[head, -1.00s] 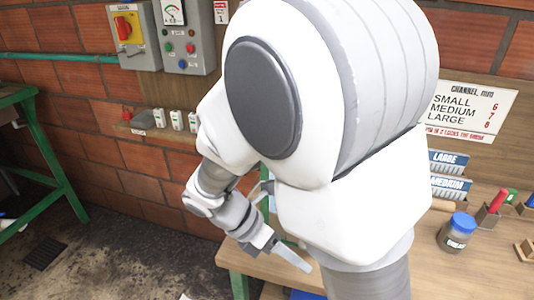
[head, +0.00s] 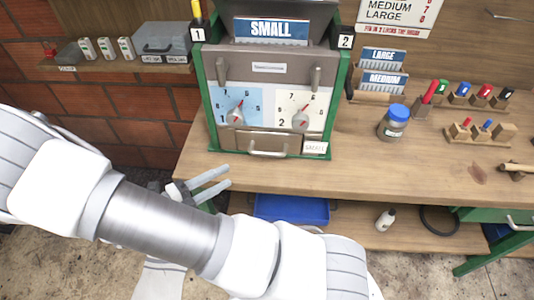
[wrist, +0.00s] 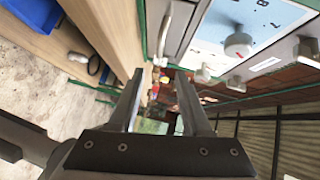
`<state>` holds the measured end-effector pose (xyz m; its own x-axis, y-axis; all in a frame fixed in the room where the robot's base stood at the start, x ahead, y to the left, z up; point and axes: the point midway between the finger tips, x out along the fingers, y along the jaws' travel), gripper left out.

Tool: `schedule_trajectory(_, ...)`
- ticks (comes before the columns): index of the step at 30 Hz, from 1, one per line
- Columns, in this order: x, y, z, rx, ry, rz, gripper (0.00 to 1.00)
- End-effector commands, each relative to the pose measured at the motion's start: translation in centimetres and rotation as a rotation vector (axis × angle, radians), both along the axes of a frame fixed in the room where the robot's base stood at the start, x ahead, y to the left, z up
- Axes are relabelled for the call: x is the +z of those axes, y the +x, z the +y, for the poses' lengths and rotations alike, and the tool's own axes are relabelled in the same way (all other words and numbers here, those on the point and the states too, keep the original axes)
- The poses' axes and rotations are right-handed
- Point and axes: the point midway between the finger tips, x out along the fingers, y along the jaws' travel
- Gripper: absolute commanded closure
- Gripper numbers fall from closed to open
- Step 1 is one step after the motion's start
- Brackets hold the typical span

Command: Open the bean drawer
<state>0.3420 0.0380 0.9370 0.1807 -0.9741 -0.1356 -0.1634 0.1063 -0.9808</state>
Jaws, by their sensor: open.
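The green-framed machine (head: 270,95) stands on the wooden bench. At its base is a grey drawer front (head: 240,143) with a pale bar handle (head: 268,152); I take it to be the bean drawer, and it looks shut. In the wrist view the bar handle (wrist: 165,36) shows above the fingers, with the drawer front beside it. My gripper (head: 229,176) is open and empty, in front of the bench edge, below and left of the handle. Its two fingers (wrist: 160,76) show apart in the wrist view and do not touch the handle.
Two dial knobs (head: 236,117) sit above the drawer. A lidded jar (head: 394,122) and a small block rack (head: 470,132) stand to the right on the bench (head: 360,165). A blue tray (head: 292,208) is on the lower shelf. The bench just before the drawer is clear.

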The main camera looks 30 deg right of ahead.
Motion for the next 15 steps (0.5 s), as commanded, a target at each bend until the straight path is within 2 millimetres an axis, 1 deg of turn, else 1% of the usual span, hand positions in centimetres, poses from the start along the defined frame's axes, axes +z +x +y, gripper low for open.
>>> schedule_trajectory(1,-0.1,0.1,-1.1,-0.004,-0.002,0.002,0.52)
schedule_trajectory(3,-0.4,0.4,-2.6,-0.004,-0.002,0.001,0.52)
schedule_trajectory(12,-1.3,1.5,-9.1,-0.006,-0.002,0.000,0.52)
schedule_trajectory(15,-1.6,1.9,-11.0,-0.005,-0.001,0.000,0.52)
